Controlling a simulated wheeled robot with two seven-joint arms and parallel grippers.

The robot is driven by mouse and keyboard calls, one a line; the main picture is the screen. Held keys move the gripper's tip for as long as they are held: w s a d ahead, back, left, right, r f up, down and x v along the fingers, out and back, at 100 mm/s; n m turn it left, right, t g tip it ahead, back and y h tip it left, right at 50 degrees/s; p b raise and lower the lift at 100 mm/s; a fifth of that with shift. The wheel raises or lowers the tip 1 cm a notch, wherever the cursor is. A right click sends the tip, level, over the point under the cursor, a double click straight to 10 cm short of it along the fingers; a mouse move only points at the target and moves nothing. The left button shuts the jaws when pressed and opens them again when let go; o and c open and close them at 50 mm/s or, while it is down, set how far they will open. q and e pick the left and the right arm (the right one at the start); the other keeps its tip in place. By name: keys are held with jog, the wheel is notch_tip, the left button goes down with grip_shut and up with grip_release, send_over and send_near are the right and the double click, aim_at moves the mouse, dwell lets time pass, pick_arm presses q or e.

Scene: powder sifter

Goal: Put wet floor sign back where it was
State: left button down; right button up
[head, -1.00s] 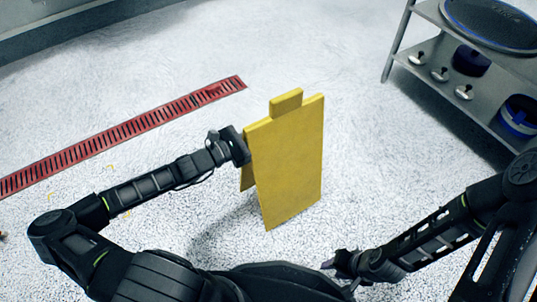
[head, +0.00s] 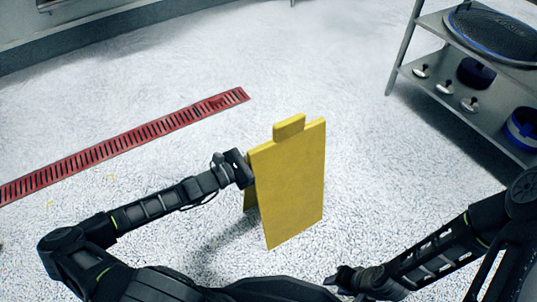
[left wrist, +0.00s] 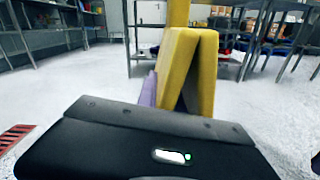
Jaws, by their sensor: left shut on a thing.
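The yellow wet floor sign (head: 292,190) is a folded A-shaped board with a small tab on top. It is upright in the middle of the head view. My left gripper (head: 247,168) is shut on the sign's left edge. In the left wrist view the sign (left wrist: 190,70) stands right ahead, its two panels slightly apart at the bottom. Part of a purple finger (left wrist: 148,90) of my left gripper shows beside it. My right gripper (head: 338,279) is low in the head view, away from the sign; its fingers are too small and dark to read.
A red floor drain grate (head: 120,142) runs along the left. A grey shelf (head: 440,90) at the right holds a round sieve (head: 495,35), small scoops and a blue container (head: 522,128).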

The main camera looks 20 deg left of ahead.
pick_arm(q)
jog(key=c, duration=1.9)
grip_release()
jog(key=shift+f, duration=0.15)
jog(key=o, duration=0.4)
jog(key=shift+s+a+r, duration=0.15)
jog(key=shift+s+r, duration=0.05)
jog(key=shift+r, duration=0.05)
jog(key=shift+p+v, duration=1.9)
jog(key=shift+v, duration=3.9)
